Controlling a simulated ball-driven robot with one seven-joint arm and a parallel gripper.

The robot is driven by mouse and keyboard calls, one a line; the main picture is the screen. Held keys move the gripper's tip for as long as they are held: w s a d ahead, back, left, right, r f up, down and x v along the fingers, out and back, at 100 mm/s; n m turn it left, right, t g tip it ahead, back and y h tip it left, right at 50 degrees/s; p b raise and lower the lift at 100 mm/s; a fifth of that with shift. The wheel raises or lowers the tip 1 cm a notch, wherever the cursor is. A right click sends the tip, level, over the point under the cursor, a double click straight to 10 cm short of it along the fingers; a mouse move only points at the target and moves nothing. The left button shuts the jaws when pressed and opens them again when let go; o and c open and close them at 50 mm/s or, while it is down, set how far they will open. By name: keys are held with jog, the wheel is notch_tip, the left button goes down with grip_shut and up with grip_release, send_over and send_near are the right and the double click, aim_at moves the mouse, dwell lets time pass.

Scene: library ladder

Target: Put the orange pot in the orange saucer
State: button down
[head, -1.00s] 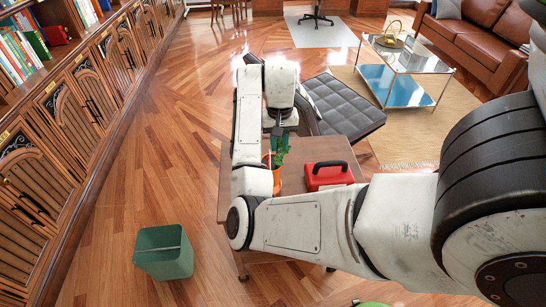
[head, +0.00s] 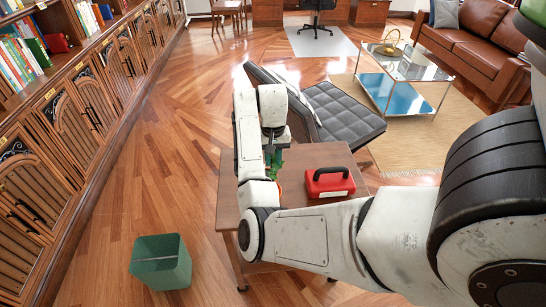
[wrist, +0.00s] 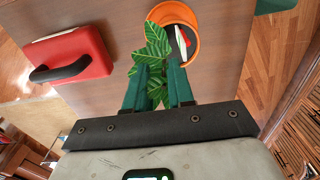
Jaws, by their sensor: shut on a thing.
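The orange pot (wrist: 196,42) shows at the top of the wrist view, its round rim open towards me, with something white and dark inside. My gripper (wrist: 158,72) is just short of it. Its two green fingers are shut on a green leafy plant (wrist: 155,40), which shows between them and past their tips, overlapping the pot's left rim. I cannot tell whether the plant's stem is rooted in the pot. In the head view, my arm hides most of the pot, and only a sliver of orange shows. I cannot make out a separate orange saucer.
A red toolbox (head: 328,186) with a black handle stands on the wooden table (head: 318,152), right of the pot. A green bin (head: 160,262) is on the floor at the left. A grey lounge chair (head: 340,110) is behind the table; bookshelves line the left.

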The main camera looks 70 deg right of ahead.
jog(key=c, duration=1)
grip_release()
jog(key=shift+f, duration=0.1)
notch_tip(320, 180, up, 12)
jog(key=p, duration=0.3)
jog(key=s+a+f+n, duration=0.3)
jog(key=a+f+n, duration=0.1)
jog(key=a, duration=0.7)
jog(key=s+a+f+n, duration=0.3)
jog(key=a+f, duration=0.3)
jog(key=a, duration=0.4)
jog(key=s+a+f+n+t, duration=0.1)
jog(key=s+a+f+n, duration=0.2)
jog(key=a, duration=0.8)
jog(key=shift+s+a+f+n, duration=0.2)
jog(key=shift+f+n, duration=0.35)
jog(key=shift+n, duration=0.15)
jog(key=shift+s+a+f+n, duration=0.2)
jog(key=shift+f+n, duration=0.3)
jog(key=shift+n, duration=0.2)
